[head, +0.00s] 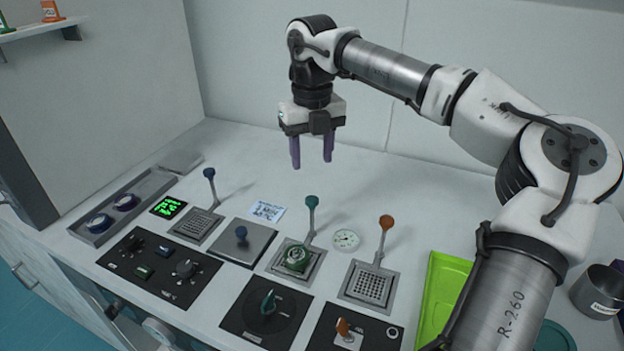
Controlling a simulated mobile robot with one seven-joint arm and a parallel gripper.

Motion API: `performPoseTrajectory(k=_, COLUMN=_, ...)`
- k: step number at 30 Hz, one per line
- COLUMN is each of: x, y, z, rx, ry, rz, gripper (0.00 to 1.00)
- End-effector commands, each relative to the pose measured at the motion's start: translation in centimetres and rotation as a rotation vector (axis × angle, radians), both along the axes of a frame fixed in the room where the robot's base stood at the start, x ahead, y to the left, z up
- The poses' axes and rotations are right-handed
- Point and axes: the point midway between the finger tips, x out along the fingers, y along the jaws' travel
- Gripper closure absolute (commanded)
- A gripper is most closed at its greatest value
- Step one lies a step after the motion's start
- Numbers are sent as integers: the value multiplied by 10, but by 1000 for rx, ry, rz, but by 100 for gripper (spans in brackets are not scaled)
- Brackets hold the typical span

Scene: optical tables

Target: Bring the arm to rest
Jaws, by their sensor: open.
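My gripper (312,150) hangs at the end of my arm with its purple fingers pointing down. The fingers are apart and nothing is between them. It is above the back of the white table (385,190), clear of the levers and plates below. My arm comes in from the right side of the picture, bends at the upper right and reaches left to the gripper.
Levers with blue (209,174), green (311,202) and orange (386,222) knobs stand below. Black control panels (160,265) line the front. A green tray (440,285) and a metal cup (599,290) are at right. A shelf (40,30) hangs upper left.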

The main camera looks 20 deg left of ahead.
Motion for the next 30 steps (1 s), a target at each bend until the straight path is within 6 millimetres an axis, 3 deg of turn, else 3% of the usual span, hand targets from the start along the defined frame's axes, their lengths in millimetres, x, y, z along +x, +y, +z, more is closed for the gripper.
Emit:
performPoseTrajectory(k=6, x=0, y=0, z=20, rx=1, ry=-1, rz=0, gripper=52)
performPoseTrajectory(k=22, x=0, y=0, z=24, rx=0, ry=0, rz=0, gripper=52)
performPoseTrajectory(k=26, x=0, y=0, z=47, rx=0, ry=0, rz=0, gripper=52)
performPoseTrajectory(k=30, x=0, y=0, z=89, rx=0, ry=0, rz=0, gripper=52)
